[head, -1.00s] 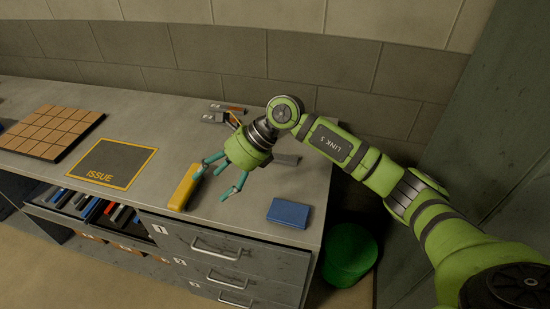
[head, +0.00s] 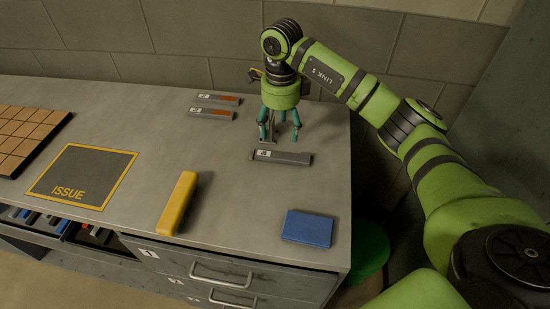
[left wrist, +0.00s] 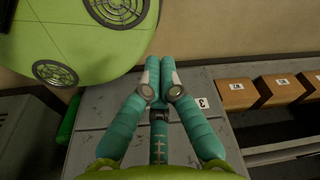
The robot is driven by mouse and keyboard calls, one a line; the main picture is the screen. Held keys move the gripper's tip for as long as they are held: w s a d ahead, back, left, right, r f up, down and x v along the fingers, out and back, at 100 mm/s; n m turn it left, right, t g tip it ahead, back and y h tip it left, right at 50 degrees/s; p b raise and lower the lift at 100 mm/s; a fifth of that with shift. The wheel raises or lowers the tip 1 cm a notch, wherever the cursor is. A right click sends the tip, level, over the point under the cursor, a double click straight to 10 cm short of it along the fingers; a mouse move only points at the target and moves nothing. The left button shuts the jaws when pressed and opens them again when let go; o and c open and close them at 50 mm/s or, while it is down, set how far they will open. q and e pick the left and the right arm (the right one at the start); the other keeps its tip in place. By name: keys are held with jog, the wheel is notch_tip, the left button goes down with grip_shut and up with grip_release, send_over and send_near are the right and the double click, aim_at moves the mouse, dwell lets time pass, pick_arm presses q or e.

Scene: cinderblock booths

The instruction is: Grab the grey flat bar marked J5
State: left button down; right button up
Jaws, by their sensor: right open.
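A grey flat bar (head: 281,158) with a small white label lies at the right back of the grey counter in the head view; its mark is too small to read. Two more grey bars with reddish-brown ends, the upper one (head: 218,98) and the lower one (head: 212,114), lie further back left, also with unreadable labels. My right gripper (head: 278,138) is open, pointing down just behind the nearer grey bar, with nothing visibly held. My left gripper (left wrist: 165,75) shows in the left wrist view with its teal fingertips together, empty, near the cabinet front.
A yellow block (head: 178,203) and a blue block (head: 308,229) lie nearer the front. The ISSUE mat (head: 82,177) and a brown gridded board (head: 30,138) are to the left. A green bin (head: 372,250) stands right of the counter.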

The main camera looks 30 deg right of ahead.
aim_at(280, 157)
pick_arm(q)
jog(key=s+f+g+b, duration=0.1)
jog(key=s+f+b, duration=0.15)
jog(key=s, duration=0.45)
pick_arm(e)
jog(key=f, duration=0.1)
jog(key=s+f, duration=0.1)
jog(key=shift+s+f+p, duration=0.15)
jog(key=shift+f+p, duration=0.2)
jog(key=shift+p, duration=0.05)
jog(key=shift+f, duration=0.35)
jog(key=f+p, duration=0.2)
jog(key=f, duration=0.1)
jog(key=f+p, duration=0.1)
jog(key=f, duration=0.1)
jog(key=shift+w+a+f, duration=0.1)
jog(key=shift+w+f, duration=0.1)
jog(key=shift+w, duration=0.15)
jog(key=shift+w+f, duration=0.1)
jog(key=shift+f, duration=0.35)
pick_arm(q)
jog(key=w+r, duration=0.2)
jog(key=shift+w+a+r, duration=0.1)
jog(key=shift+r, duration=0.2)
pick_arm(e)
jog(key=shift+r, duration=0.1)
grip_shut()
